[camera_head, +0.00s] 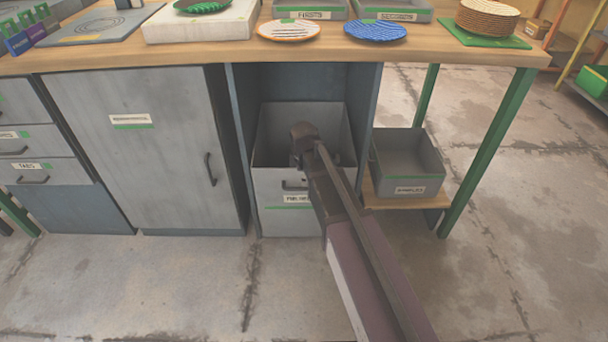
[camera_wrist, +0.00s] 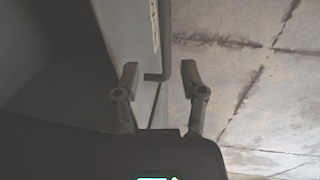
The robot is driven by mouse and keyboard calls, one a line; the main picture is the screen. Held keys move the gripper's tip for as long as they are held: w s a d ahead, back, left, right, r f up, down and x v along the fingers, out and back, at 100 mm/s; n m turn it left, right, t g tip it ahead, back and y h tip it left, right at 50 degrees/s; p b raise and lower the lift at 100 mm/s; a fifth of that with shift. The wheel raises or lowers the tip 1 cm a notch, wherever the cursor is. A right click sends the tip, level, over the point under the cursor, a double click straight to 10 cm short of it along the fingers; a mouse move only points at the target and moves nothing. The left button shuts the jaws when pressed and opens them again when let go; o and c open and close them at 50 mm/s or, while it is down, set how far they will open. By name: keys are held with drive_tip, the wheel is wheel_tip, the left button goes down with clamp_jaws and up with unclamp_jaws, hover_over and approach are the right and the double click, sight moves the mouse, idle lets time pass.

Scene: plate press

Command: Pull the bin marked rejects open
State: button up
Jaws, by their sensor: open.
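A grey bin (camera_head: 275,218) stands in the open bay under the worktop, its open top showing. Its front has a green stripe, a small dark handle (camera_head: 291,185) and a white label (camera_head: 297,198). My arm partly hides the label, and I cannot read it as rejects. My gripper (camera_head: 303,162) is over the bin's front, pointing down. In the wrist view my gripper (camera_wrist: 160,78) is open and empty, with a finger on each side of the dark handle bar (camera_wrist: 166,45). I cannot tell whether either finger touches it.
A closed cabinet door (camera_head: 140,170) is left of the bay, with drawers (camera_head: 45,170) further left. A grey samples tray (camera_head: 410,188) sits on a low shelf to the right. Plates and trays stand on the worktop (camera_head: 220,52). The floor (camera_head: 200,290) in front is clear.

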sight(304, 188)
wheel_tip(304, 188, up, 10)
drive_tip(key=s+p, duration=0.2)
drive_tip(key=p, duration=0.7)
drive_tip(key=shift+p, duration=0.35)
idle(0.5)
idle(0.5)
wheel_tip(304, 188, down, 2)
drive_tip(key=shift+f+b, duration=0.1)
drive_tip(key=shift+b, duration=1)
drive_tip(key=f+b, duration=0.4)
drive_tip(key=w+f+b, duration=0.1)
drive_tip(key=f+b, duration=0.4)
drive_tip(key=w+f+b, duration=0.1)
drive_tip(key=f+b, duration=0.3)
drive_tip(key=shift+w+f, duration=0.2)
drive_tip(key=shift+w, duration=0.05)
idle(0.4)
clamp_jaws()
